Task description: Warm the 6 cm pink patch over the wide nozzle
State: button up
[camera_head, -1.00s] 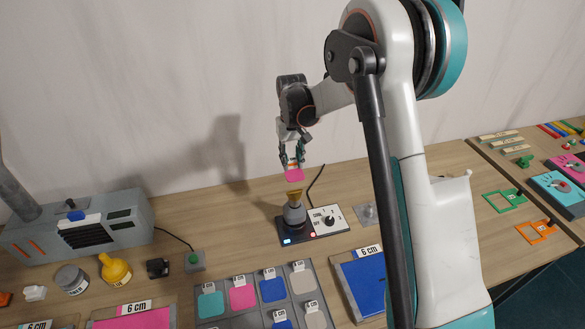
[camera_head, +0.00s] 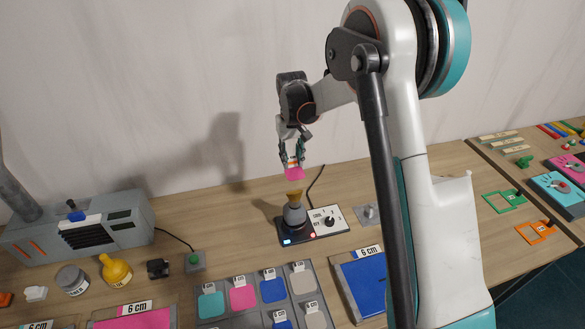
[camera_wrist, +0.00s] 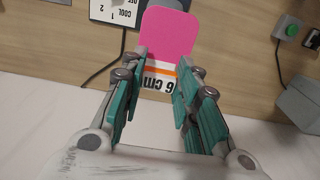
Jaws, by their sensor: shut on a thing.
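My gripper (camera_head: 292,160) is shut on the 6 cm pink patch (camera_head: 294,174), a small pink piece with rounded corners. In the wrist view the pink patch (camera_wrist: 170,36) extends past the fingertips, with an orange stripe and a white "6 cm" label between the fingers. In the head view the patch hangs above the wide nozzle (camera_head: 294,194), a flared brass-coloured tip on an upright grey heater body (camera_head: 294,214). A gap shows between patch and nozzle. The nozzle is hidden in the wrist view. The heater's panel (camera_head: 329,219) has a black knob and a lit red light.
A patch tray (camera_head: 223,321) with several coloured patches lies in front of the heater. A blue sheet (camera_head: 366,284) lies to its right, a pink sheet (camera_head: 135,320) to its left. A grey machine (camera_head: 85,230) and yellow bottle (camera_head: 115,270) stand at left. My arm hides part of the bench.

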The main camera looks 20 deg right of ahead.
aim_at(292, 159)
notch_tip(292, 159, up, 6)
jog(key=shift+p, duration=1.1)
jog(key=shift+f, duration=0.1)
